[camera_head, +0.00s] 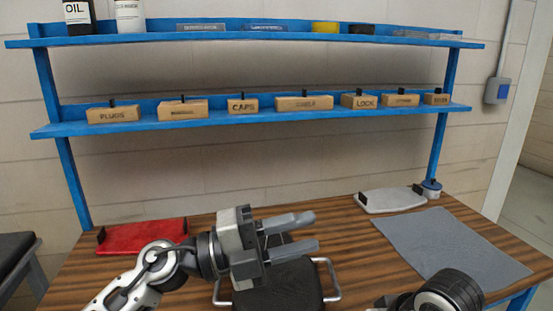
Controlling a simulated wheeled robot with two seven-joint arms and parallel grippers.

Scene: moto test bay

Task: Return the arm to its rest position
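My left arm (140,284) comes in from the lower left, pale with dark joints. My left gripper (309,232) is held over the brown wooden workbench (345,231), with its fingers pointing right. The two grey fingers are apart, with nothing between them, so it is open and empty. At the lower right, a dark rounded part of my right arm (448,293) shows at the picture's bottom edge. The fingers of my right gripper are not visible.
A red tray (140,237) lies at the bench's left, and a pale tray (392,200) and a grey mat (450,245) lie at right. The blue shelf (260,119) behind holds several labelled wooden blocks.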

